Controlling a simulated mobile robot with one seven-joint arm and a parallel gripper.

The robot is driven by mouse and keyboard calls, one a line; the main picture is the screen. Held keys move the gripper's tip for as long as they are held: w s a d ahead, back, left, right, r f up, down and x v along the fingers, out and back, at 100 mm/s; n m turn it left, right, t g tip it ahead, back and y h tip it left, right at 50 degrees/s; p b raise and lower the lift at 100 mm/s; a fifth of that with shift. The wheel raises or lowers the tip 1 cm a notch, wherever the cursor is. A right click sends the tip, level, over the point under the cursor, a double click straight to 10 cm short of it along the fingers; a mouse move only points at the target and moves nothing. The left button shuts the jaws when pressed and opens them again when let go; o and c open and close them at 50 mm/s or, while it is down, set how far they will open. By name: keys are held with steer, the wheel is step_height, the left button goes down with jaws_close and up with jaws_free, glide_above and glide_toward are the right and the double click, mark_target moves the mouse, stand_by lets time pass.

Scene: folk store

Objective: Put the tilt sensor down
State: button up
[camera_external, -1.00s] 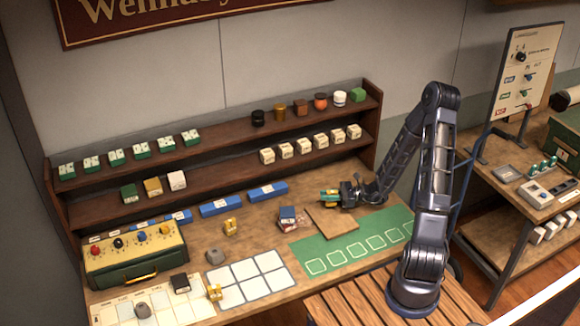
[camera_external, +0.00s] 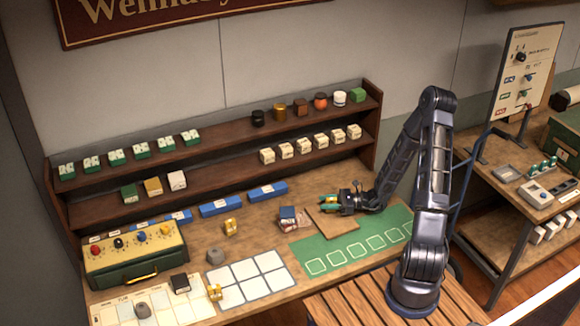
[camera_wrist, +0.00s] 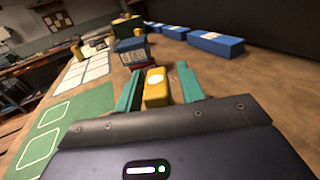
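The tilt sensor appears to be a small yellow block with a pale round mark (camera_wrist: 156,88). In the wrist view it sits between the green fingers of my gripper (camera_wrist: 160,88), with a narrow gap showing on each side, so the fingers look open around it. In the external view my gripper (camera_external: 336,203) is low over the brown board (camera_external: 334,224) on the bench. The fingers hide most of the block there, and its contact with the board is not clear.
A blue-and-red stack (camera_external: 288,216) stands just left of the board. A green mat with outlined squares (camera_external: 350,243) lies in front. Blue boxes (camera_external: 267,191) line the back below the shelves. A white grid sheet (camera_external: 250,280) lies to the left.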

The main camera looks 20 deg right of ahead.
stand_by(0.3)
steer(key=shift+d+r, duration=0.15)
steer(key=shift+d, duration=0.05)
steer(key=v, duration=1)
steer(key=shift+s+d, duration=0.2)
steer(key=shift+d, duration=0.15)
steer(key=shift+s+d, duration=0.25)
steer(key=s+a+r+n+g+h, duration=0.3)
steer(key=s+r+n+g+h, duration=0.15)
steer(key=r+n, duration=0.2)
steer(key=s+a+r+n+g+h, duration=0.3)
steer(key=s+r+n+g, duration=0.1)
steer(key=s+r+n, duration=0.25)
steer(key=s+d+r+n+t+h, duration=0.2)
steer(key=s+r+n+t+h, duration=0.1)
steer(key=r, duration=0.4)
steer(key=s+d+r+n+t+h, duration=0.1)
steer(key=s+r+n+t+h, duration=0.2)
steer(key=s+r+n+h, duration=0.3)
step_height(320, 180, up, 3)
steer(key=shift+s+d+f, duration=0.2)
steer(key=shift+s+d, duration=0.2)
steer(key=shift+s, duration=0.2)
